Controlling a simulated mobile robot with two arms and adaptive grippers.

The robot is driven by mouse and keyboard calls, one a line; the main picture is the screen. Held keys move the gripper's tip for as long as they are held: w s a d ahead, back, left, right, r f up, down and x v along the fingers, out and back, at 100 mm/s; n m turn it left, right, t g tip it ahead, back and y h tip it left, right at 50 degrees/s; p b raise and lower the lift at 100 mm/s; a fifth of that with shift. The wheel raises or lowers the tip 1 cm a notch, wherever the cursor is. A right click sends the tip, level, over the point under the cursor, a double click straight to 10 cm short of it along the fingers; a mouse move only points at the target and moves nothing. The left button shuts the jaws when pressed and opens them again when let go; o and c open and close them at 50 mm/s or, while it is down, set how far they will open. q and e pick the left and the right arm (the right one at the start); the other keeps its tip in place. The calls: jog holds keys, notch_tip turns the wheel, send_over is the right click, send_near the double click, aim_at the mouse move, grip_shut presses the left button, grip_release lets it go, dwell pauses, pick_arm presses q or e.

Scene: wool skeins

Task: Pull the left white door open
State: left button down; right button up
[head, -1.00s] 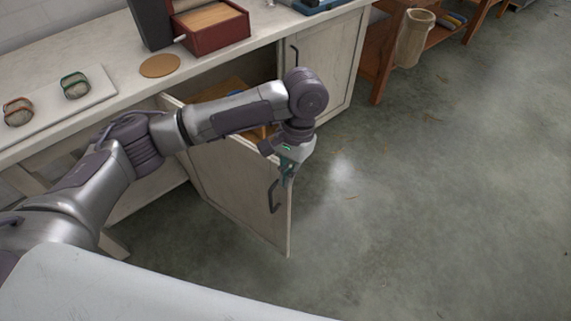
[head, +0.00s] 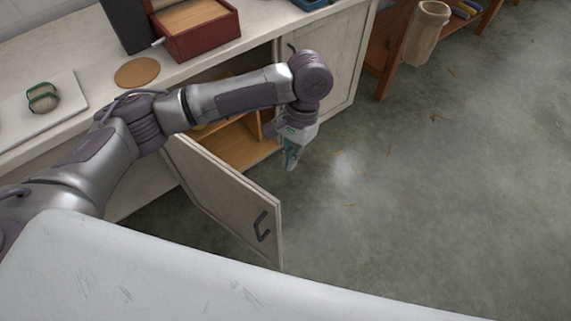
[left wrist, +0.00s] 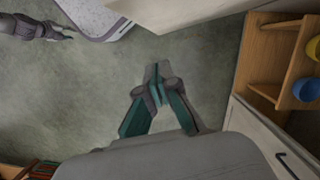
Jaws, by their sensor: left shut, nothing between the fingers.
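The left white door (head: 225,195) stands swung wide open from the cabinet, with its dark handle (head: 262,226) on its outer face. My left gripper (head: 291,165) is shut and empty, apart from the handle, beyond the door's free edge on the cabinet's opening side. In the left wrist view its fingertips (left wrist: 157,78) meet over bare floor, and part of the door (left wrist: 185,12) shows at the top. My right gripper (left wrist: 64,33) seems to show small at the upper left of that view; its jaws are unclear.
The open cabinet has wooden shelves (left wrist: 268,62) with a blue bowl (left wrist: 306,90) and a yellow bowl (left wrist: 314,48). The right white door (head: 335,70) is closed. A red box (head: 200,35) stands on the counter. The floor (head: 420,200) at right is clear.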

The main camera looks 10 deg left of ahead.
aim_at(273, 198)
pick_arm(q)
jog(key=s+a+f, duration=0.2)
jog(key=s+f, duration=0.4)
jog(key=f, duration=0.2)
jog(key=shift+a+f, duration=0.2)
jog(key=shift+s, duration=0.1)
